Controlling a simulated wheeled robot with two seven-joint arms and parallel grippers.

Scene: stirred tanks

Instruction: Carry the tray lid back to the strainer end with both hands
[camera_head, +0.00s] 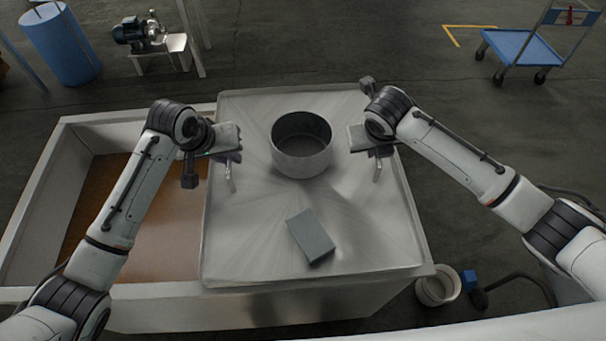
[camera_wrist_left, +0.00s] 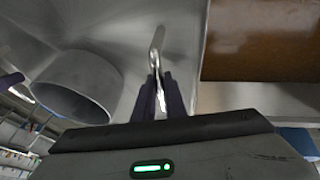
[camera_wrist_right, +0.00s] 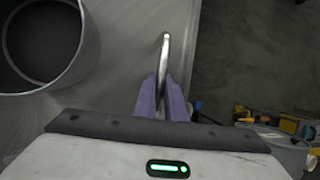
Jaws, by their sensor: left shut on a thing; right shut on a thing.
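The tray lid (camera_head: 250,250) is a flat brushed-metal plate lying over the right part of the long tray (camera_head: 85,130). It has a short round collar (camera_head: 301,165) with a dark opening, and two bar handles. My left gripper (camera_head: 229,165) is shut on the left handle (camera_wrist_left: 157,50). My right gripper (camera_head: 379,158) is shut on the right handle (camera_wrist_right: 165,50). The collar stands between the grippers. The tray's left part is uncovered and shows brown liquid or a brown floor (camera_head: 165,230). I cannot make out the strainer.
A grey block (camera_head: 311,237) lies on the lid, near its front edge. A white bucket (camera_head: 438,287) stands on the floor at the lid's front right. A blue drum (camera_head: 60,42), a pump (camera_head: 138,32) and a blue cart (camera_head: 522,47) stand further back.

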